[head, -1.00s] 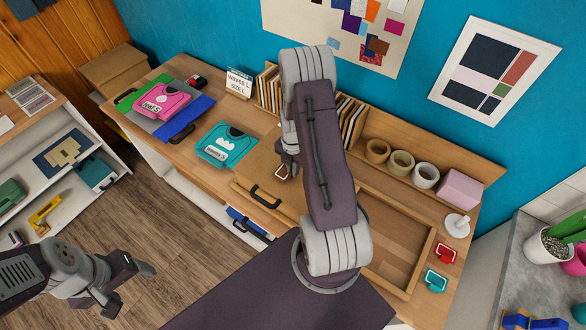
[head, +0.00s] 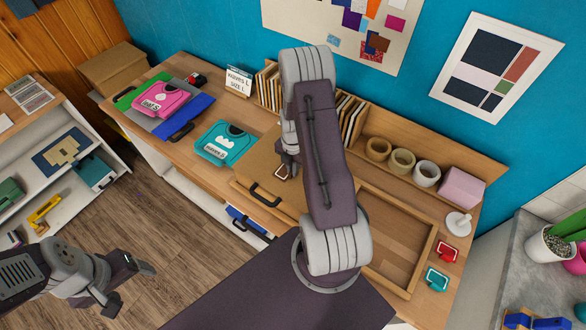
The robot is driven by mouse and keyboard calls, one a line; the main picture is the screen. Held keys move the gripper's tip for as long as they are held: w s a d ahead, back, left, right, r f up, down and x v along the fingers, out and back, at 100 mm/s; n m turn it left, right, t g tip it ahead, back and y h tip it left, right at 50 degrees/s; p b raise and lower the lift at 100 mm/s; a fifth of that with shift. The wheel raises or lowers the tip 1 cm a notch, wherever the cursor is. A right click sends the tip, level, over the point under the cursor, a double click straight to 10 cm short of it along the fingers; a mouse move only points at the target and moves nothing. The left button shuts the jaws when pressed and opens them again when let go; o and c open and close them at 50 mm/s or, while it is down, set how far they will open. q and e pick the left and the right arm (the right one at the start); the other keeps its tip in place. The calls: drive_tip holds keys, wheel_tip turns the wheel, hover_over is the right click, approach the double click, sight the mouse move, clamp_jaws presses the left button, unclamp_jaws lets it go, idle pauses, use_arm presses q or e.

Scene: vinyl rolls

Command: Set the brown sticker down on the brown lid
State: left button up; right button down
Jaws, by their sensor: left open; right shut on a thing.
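The brown lid (head: 259,165) is a flat brown panel with a black handle (head: 266,195) at its front edge, in the middle of the worktop. My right arm hangs over its right part and hides some of it. My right gripper (head: 284,168) is mostly hidden by its own arm and is shut on a small brown sticker with a pale outline (head: 281,173). The sticker shows over the lid; I cannot tell whether it touches it. My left gripper (head: 130,286) is open and empty over the floor at the lower left.
Red (head: 446,252) and teal (head: 437,279) stickers lie at the right, beside an open wooden tray (head: 425,262).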

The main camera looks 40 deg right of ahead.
drive_tip(key=shift+f, duration=0.15)
drive_tip(key=shift+c, duration=1.2)
unclamp_jaws()
drive_tip(key=shift+r+p, duration=3.55)
drive_tip(key=shift+r, duration=1.05)
drive_tip(key=shift+f, duration=0.2)
